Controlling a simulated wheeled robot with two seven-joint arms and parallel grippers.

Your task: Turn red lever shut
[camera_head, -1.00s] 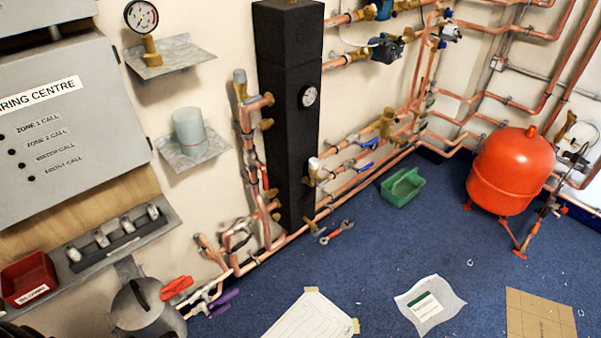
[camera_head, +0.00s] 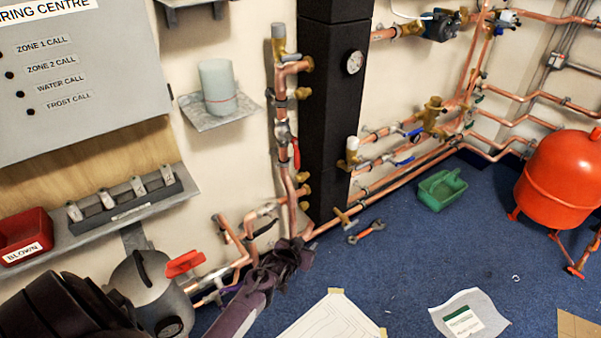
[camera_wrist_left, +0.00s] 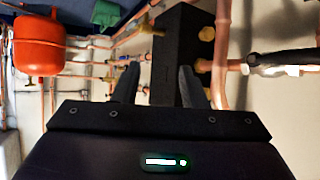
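A red lever (camera_head: 296,153) sits on the vertical copper pipe left of the black column. It points roughly up and down, along the pipe. My left gripper (camera_head: 290,250) is low in front of the pipes, below the lever and apart from it. In the left wrist view its two fingers (camera_wrist_left: 158,82) stand apart with nothing seen between them but the black column behind. I cannot make out the red lever in that view. A second red handle (camera_head: 184,263) shows by the grey vessel at lower left. My right gripper is not in view.
The black column (camera_head: 335,105) stands close to the pipes, also in the wrist view (camera_wrist_left: 172,50). A copper pipe (camera_wrist_left: 222,45) runs right of the fingers. A grey vessel (camera_head: 150,290) is beside my left arm. A wrench (camera_head: 366,232) and green tray (camera_head: 441,190) lie on the blue floor.

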